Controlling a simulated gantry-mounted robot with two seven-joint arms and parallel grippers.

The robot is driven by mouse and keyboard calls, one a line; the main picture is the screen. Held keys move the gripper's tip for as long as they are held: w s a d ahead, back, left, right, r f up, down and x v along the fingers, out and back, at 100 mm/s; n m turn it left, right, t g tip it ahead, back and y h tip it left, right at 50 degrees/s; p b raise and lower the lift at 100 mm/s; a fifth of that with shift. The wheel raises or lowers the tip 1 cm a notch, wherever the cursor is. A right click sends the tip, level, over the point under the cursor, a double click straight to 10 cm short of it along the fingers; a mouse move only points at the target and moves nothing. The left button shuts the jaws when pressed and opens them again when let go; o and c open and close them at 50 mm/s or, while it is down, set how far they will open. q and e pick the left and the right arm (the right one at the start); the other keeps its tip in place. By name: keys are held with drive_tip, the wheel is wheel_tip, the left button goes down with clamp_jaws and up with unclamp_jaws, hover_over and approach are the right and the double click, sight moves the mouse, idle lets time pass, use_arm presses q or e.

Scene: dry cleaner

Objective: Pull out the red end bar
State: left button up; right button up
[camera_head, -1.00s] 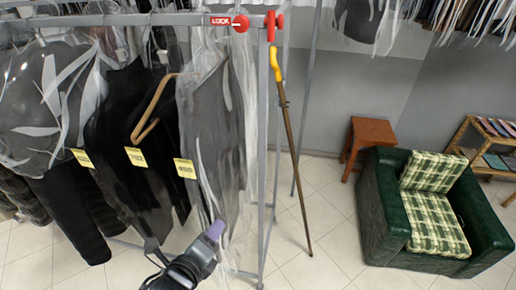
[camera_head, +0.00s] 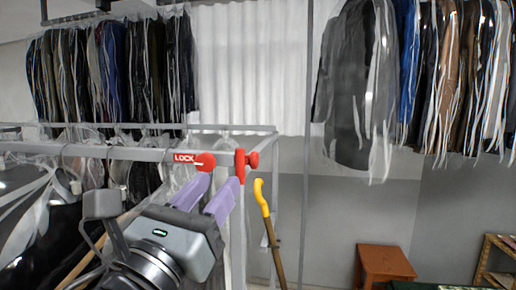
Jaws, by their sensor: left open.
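The red end bar (camera_head: 240,166) stands upright at the right end of the grey clothes rail (camera_head: 130,153), with a round red knob on its right side. To its left on the rail are a red LOCK label (camera_head: 186,157) and a round red knob (camera_head: 206,162). My left gripper (camera_head: 219,184) is open and empty, its two purple fingers pointing up just below the rail end. The right finger's tip appears close to the lower end of the red end bar; I cannot tell whether they touch. My right gripper is not in view.
Bagged garments hang on the near rail at left. More garments hang at the back left (camera_head: 110,70) and upper right (camera_head: 420,80). A yellow-handled cane (camera_head: 267,215) leans right of the rail end. A brown stool (camera_head: 383,264) stands lower right.

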sight(238, 158)
use_arm(q)
drive_tip(key=p+x, duration=0.4)
drive_tip(key=x, duration=0.5)
drive_tip(key=shift+w+d+r, duration=0.15)
drive_tip(key=shift+w+r, duration=0.1)
drive_tip(key=shift+r, duration=0.1)
drive_tip(key=shift+w+d+r+p, duration=0.15)
drive_tip(key=shift+w+d+p, duration=0.2)
drive_tip(key=shift+w, duration=0.25)
clamp_jaws()
